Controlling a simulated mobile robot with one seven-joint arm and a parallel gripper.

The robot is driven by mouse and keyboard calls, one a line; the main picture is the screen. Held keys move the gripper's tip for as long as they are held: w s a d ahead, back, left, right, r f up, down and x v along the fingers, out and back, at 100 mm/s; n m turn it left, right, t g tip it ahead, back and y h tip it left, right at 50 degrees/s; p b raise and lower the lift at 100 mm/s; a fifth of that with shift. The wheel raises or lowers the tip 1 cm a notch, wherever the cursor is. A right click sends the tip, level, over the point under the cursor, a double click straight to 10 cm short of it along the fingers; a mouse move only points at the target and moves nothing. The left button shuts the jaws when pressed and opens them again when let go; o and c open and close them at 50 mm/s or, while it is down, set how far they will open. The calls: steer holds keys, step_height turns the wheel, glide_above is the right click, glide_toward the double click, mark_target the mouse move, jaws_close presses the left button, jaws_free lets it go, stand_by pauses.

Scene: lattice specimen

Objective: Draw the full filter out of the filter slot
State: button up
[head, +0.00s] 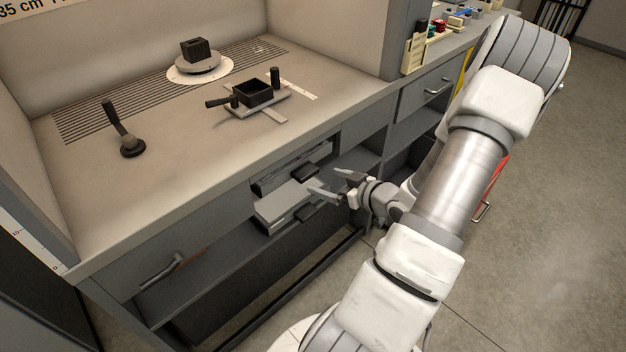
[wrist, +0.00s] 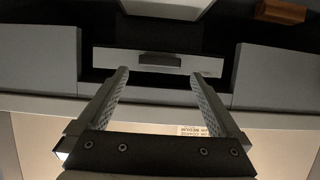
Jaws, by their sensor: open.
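Under the bench top is an open bay with two flat grey units. The upper one (head: 290,172) sits back in the bay. In the wrist view it shows as a grey front (wrist: 110,60) with a dark handle (wrist: 160,60). The lower, lighter one (head: 285,204) sticks out; its edge shows at the top of the wrist view (wrist: 165,8). I cannot tell for sure which is the full filter. My gripper (head: 332,181) is open and empty in front of the bay. In the wrist view its fingers (wrist: 160,78) point at the upper front, either side of its handle, apparently without touching it.
Grey drawer fronts (wrist: 38,60) flank the bay. The bench top (head: 200,140) overhangs it and carries a dark square mould (head: 255,93), a black lever (head: 130,140) and a round plate (head: 200,68).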

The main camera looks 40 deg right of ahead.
mark_target(311, 176)
steer(key=b+x, duration=0.1)
steer(key=x, duration=0.5)
steer(key=shift+w+f, duration=0.15)
steer(key=shift+w, duration=0.25)
steer(key=c, duration=1.3)
steer(key=o, duration=1.1)
steer(key=shift+c, duration=0.2)
steer(key=c, duration=0.8)
steer(key=shift+o, duration=0.2)
